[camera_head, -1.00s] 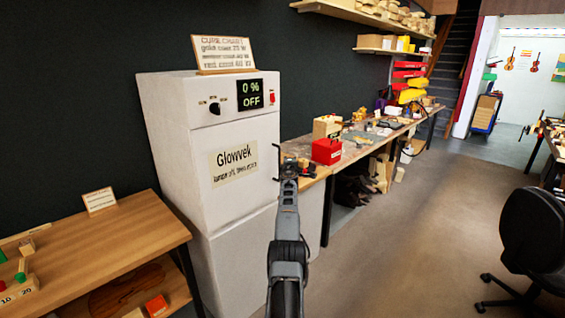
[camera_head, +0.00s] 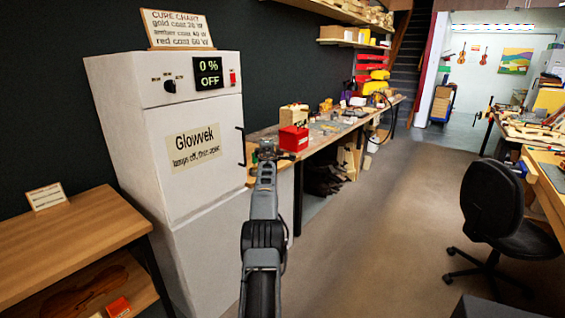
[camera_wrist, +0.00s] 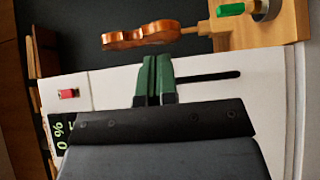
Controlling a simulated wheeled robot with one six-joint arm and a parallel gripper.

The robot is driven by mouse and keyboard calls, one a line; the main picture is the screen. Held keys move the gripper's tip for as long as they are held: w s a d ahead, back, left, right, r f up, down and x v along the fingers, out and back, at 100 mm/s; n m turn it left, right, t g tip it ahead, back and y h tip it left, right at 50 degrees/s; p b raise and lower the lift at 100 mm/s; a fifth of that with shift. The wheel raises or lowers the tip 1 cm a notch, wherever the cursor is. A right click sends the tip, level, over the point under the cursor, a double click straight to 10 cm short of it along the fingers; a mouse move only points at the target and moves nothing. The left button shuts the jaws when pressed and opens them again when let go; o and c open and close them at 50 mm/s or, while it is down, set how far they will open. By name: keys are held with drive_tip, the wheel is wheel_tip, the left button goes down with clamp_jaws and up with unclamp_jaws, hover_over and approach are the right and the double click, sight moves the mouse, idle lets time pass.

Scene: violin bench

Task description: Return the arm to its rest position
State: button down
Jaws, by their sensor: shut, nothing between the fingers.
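My gripper (camera_head: 266,150) is at the end of my extended arm, in front of the right edge of the white Glowvek cabinet (camera_head: 205,190) in the head view. In the wrist view my gripper (camera_wrist: 155,78) shows two green fingers pressed together with nothing between them. The cabinet (camera_wrist: 265,108) lies behind the fingers there, with its dark door handle (camera_wrist: 208,76) just right of them. The cabinet display (camera_head: 208,73) reads 0 % OFF. A violin (camera_wrist: 142,36) appears beyond the fingertips in the wrist view.
A long workbench (camera_head: 320,143) with a red box (camera_head: 293,138) runs behind my gripper. A wooden table (camera_head: 60,245) stands at left. A black office chair (camera_head: 493,205) stands at right. The floor (camera_head: 390,215) between the bench and chair is clear.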

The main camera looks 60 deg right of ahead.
drive_tip(key=s+b, duration=0.4)
drive_tip(key=s, duration=0.4)
drive_tip(key=shift+a, duration=0.1)
